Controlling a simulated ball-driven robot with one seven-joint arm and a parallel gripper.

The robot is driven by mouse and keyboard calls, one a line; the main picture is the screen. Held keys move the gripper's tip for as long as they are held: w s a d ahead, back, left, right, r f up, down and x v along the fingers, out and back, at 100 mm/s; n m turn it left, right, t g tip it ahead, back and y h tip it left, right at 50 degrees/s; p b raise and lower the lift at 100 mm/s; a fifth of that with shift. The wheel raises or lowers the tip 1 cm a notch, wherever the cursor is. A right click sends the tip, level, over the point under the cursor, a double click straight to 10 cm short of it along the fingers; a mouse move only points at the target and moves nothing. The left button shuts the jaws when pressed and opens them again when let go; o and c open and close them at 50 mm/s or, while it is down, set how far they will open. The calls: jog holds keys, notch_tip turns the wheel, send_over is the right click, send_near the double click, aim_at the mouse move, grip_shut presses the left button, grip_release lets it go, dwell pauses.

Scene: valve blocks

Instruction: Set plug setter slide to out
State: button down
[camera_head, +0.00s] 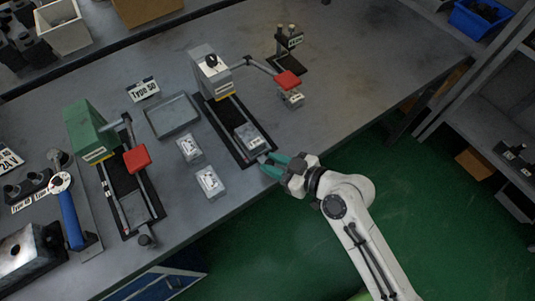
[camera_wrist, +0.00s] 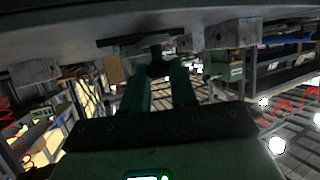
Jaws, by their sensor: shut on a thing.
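A grey setter (camera_head: 211,72) with a red-ended lever (camera_head: 288,80) stands mid-table on a dark base. Its slide (camera_head: 251,136) runs along the base toward the table's front edge, with a light block on it. My gripper (camera_head: 266,162) has green fingers and is shut at the front end of this slide. In the wrist view, a dark knob (camera_wrist: 157,67) sits between the fingertips. The fingers hide most of the knob in the head view. A green setter (camera_head: 90,128) with a red lever end (camera_head: 137,159) stands to the left; its slide's front knob (camera_head: 147,241) is free.
Two small grey blocks (camera_head: 210,182) and a shallow grey tray (camera_head: 171,116) lie between the setters. A blue-handled wrench (camera_head: 69,212) is at the left. A black stand (camera_head: 287,48) is behind.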

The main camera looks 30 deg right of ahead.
jog(key=shift+s+f, duration=0.1)
jog(key=shift+s, duration=0.15)
jog(key=c, duration=0.9)
grip_release()
jog(key=shift+c, duration=0.2)
jog(key=b+v, duration=0.2)
jog(key=v, duration=0.9)
jog(key=shift+w, duration=0.15)
